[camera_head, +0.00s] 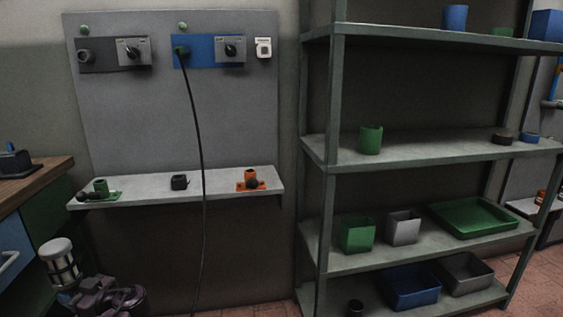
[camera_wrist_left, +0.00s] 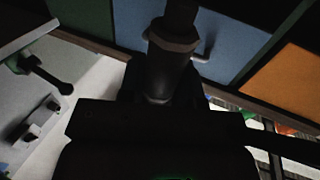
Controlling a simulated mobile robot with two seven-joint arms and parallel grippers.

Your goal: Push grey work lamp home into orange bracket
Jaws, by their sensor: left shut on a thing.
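The grey work lamp (camera_head: 62,267), with a pale cap and a dark-striped pale body, is upright at the lower left in the head view. My left gripper (camera_head: 76,294) is shut on its lower part. In the left wrist view, a dark collared cylinder (camera_wrist_left: 172,60) rises from the jaws and appears to be part of the lamp; the fingertips are hard to make out. The orange bracket (camera_head: 250,175) is on the wall shelf, right end, with a dark rounded part in front. The lamp is apart from it, lower and well left. My right gripper is out of view.
A workbench (camera_head: 38,182) stands left; a metal rack (camera_head: 313,220) stands right.

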